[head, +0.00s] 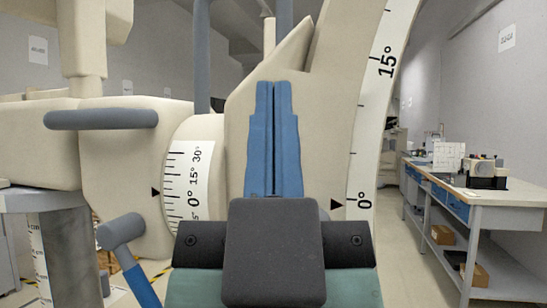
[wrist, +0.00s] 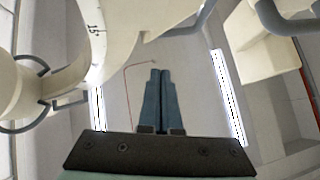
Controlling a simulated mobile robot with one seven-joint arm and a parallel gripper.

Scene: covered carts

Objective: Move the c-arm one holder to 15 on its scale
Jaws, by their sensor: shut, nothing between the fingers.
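The beige c-arm fills the middle of the head view. Its holder body (head: 240,135) stands behind my gripper. A white drum scale (head: 190,165) left of my gripper has its black pointer (head: 155,192) close to 0°. A second scale (head: 370,120) runs up the curved arc at right, its pointer (head: 337,204) also close to 0°, with 15° higher up. I cannot tell which scale is the holder's. My gripper (head: 274,85) is shut and empty, blue fingers upward; they also show in the wrist view (wrist: 161,72). Contact with the holder cannot be judged.
A grey-blue bar handle (head: 100,119) sticks out at left. A lever with a grey head (head: 121,231) and blue shaft is below it. A workbench (head: 500,205) with boxes and equipment stands along the right wall. Floor is free between the arc and the bench.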

